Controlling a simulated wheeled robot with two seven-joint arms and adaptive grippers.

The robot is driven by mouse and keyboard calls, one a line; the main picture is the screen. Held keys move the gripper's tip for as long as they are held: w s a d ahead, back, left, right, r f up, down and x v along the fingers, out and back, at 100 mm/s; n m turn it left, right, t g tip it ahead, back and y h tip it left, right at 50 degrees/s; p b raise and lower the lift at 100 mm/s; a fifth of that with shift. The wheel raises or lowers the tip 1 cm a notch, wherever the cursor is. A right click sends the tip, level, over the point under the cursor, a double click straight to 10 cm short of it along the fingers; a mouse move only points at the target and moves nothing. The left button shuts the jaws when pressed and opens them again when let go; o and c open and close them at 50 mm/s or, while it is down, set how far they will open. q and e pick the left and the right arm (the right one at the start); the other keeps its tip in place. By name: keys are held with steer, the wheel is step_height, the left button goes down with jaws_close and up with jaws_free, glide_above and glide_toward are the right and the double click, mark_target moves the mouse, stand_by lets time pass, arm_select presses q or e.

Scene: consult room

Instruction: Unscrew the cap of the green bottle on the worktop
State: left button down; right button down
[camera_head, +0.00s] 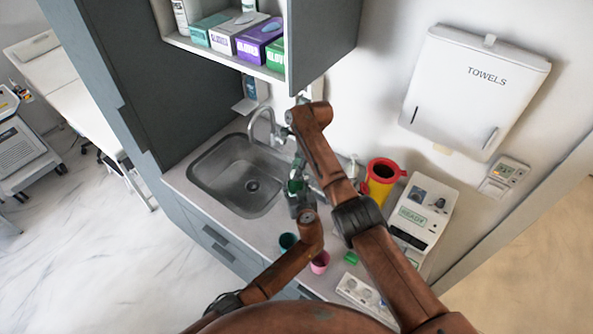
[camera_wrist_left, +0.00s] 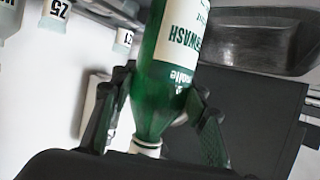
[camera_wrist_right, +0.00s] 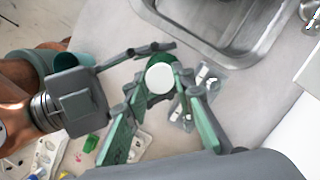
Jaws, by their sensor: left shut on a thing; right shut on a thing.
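The green bottle (camera_wrist_left: 165,95) with a white "WASH" label sits between the fingers of my left gripper (camera_wrist_left: 160,88) in the left wrist view, which shows it upside down. Its white cap (camera_wrist_right: 160,77) faces the camera in the right wrist view. My right gripper (camera_wrist_right: 158,88) has its fingertips on either side of the cap, shut on it. In the head view, the bottle (camera_head: 297,187) is a small green patch beside the sink, largely hidden by my right gripper (camera_head: 298,192) and arms. The exact finger contact on the cap is hard to see.
The sink (camera_head: 215,172) and its tap (camera_head: 262,122) lie left of the bottle. A yellow bin with red rim (camera_head: 380,180) and a white "READY" device (camera_head: 428,210) stand right. A dark green cup (camera_head: 288,242), pink cup (camera_head: 320,264) and white tray (camera_head: 360,290) are nearer.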

steer(key=c, duration=1.6)
jaws_free()
step_height(320, 180, up, 4)
steer(key=shift+r, duration=0.15)
steer(key=shift+o, duration=0.4)
steer(key=shift+d+r, duration=0.1)
steer(key=shift+r, duration=0.15)
steer(key=shift+s+d+r+m+t, duration=0.6)
steer(key=shift+d+r+m+t, duration=0.4)
steer(key=shift+r+m, duration=2.1)
steer(key=x, duration=1.1)
steer(key=shift+s+d+f, duration=0.25)
steer(key=shift+d+f, duration=0.05)
steer(key=shift+d, duration=0.05)
